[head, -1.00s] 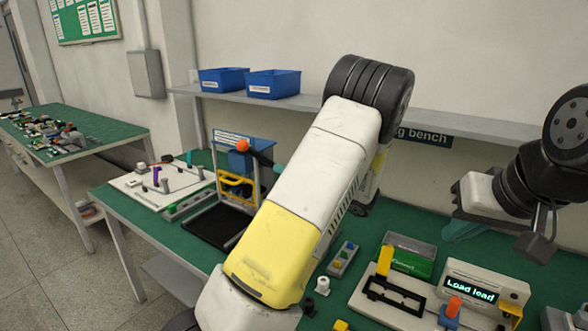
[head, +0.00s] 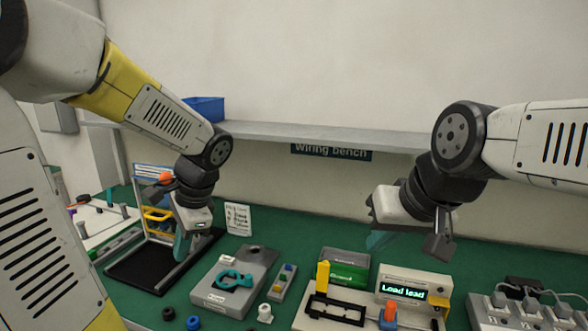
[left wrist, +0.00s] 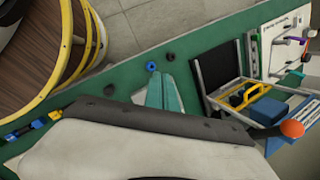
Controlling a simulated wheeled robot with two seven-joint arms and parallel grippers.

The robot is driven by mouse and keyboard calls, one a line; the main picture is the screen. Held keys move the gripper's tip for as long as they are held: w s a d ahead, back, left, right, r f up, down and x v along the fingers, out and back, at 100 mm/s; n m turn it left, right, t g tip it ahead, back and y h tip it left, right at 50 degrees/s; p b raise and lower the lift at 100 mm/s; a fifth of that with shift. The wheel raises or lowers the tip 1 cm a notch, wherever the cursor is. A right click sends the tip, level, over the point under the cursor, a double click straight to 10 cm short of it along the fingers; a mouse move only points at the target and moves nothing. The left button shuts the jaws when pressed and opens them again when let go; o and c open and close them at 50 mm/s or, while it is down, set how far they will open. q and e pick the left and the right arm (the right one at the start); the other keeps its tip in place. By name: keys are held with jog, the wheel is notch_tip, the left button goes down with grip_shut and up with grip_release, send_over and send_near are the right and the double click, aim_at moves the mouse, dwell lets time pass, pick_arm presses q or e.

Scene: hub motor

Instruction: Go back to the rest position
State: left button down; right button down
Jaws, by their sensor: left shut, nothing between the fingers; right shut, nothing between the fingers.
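My left gripper (head: 182,246) hangs above the bench beside the black-matted frame stand, at the left of the head view. Its teal fingers, also in the left wrist view (left wrist: 164,90), are shut with nothing between them. My right gripper (head: 380,240) hangs above the green box and the display unit, right of centre. Its teal fingers are shut and empty, partly hidden by its own body. Neither gripper touches anything on the bench that I can see.
A grey fixture (head: 212,296) with a teal part, a green box (head: 343,267), a "Load lead" display unit (head: 410,283) and a power strip (head: 512,318) stand on the green bench. Small rings (head: 193,323) lie in front. A shelf (head: 300,134) runs along the back wall.

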pick_arm(q)
jog(key=s+d+r+n+t+h, duration=0.5)
jog(key=s+d+r+n+h, duration=0.1)
jog(key=d+n, duration=0.3)
jog(key=shift+s+d+r+n, duration=0.15)
jog(key=shift+s+r+n, duration=0.35)
jog(key=shift+s+r, duration=0.4)
